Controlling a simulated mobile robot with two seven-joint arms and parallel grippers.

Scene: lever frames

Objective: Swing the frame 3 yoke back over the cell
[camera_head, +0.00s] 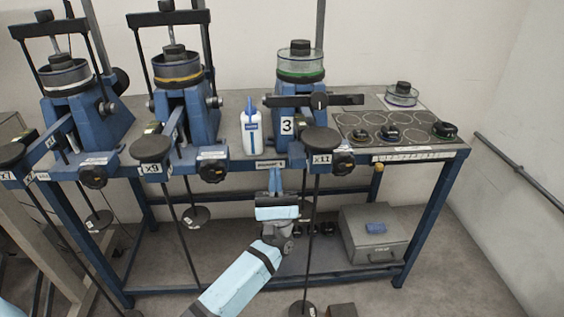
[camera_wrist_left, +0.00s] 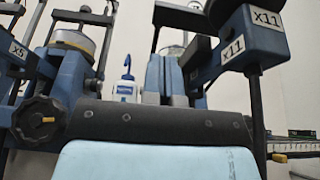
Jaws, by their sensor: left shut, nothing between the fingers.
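Frame 3 (camera_head: 297,128) is the blue lever frame marked 3, on the right part of the bench. Its cell (camera_head: 300,66), with a green band and a black weight on top, stands on it uncovered. The dark yoke bar (camera_head: 345,99) of frame 3 is swung down in front, lying level below the cell; its dark end also shows in the left wrist view (camera_wrist_left: 178,16). My left gripper (camera_head: 275,180) is shut and empty, just in front of the bench edge, below and left of the yoke. It shows in the left wrist view (camera_wrist_left: 163,76). My right gripper is not in view.
A white bottle (camera_head: 252,132) stands left of frame 3. The lever end marked x11 (camera_head: 320,140) juts over the front edge, with a hand knob (camera_head: 343,162) beside it. Two other frames, left, have upright yokes (camera_head: 181,18). Hanging rods and weights crowd the front.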

